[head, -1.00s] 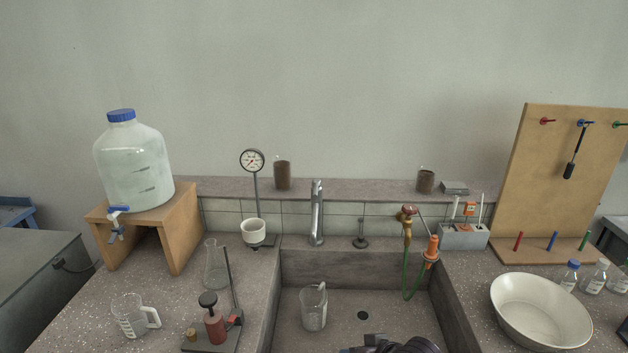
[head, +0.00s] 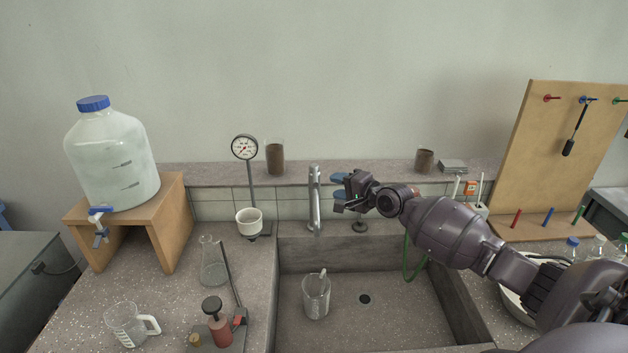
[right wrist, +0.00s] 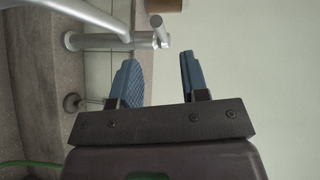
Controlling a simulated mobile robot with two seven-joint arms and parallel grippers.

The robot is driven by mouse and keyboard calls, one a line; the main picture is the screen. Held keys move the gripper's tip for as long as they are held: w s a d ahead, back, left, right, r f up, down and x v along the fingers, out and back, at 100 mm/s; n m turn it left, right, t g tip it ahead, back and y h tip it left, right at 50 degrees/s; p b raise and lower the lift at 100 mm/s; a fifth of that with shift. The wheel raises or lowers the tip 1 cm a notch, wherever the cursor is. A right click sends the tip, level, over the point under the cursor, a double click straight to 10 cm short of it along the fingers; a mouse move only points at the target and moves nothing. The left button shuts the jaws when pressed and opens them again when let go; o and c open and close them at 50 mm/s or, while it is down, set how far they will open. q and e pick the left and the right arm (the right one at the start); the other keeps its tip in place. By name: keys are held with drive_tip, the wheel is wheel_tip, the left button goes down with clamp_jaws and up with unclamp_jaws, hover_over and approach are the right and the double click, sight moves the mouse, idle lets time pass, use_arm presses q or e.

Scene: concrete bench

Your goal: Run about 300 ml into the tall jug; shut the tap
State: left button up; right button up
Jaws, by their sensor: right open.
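The clear tall jug (head: 316,299) stands upright in the sink, below the tap in the picture. Its water level cannot be made out. The chrome tap (head: 315,203) rises at the sink's back edge, and I see no stream from it. My right gripper (head: 338,193) is open and empty, just right of the tap's upper part. In the right wrist view, the gap between its blue fingers (right wrist: 158,62) faces the tap's small lever (right wrist: 159,30), which lies beyond the fingertips, apart from them. My left gripper is not in view.
A shorter jug (head: 125,326), a flask (head: 212,262) and a red bottle on a stand (head: 219,330) are on the left bench. A large water container (head: 110,165) sits on a wooden stand. My right arm crosses over the sink's right side and partly hides a white basin.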

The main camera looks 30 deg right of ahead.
sight(315, 178)
drive_tip(key=b+x, duration=0.1)
drive_tip(key=x, duration=0.8)
drive_tip(key=shift+a+b, duration=0.1)
drive_tip(key=shift+b, duration=0.25)
clamp_jaws()
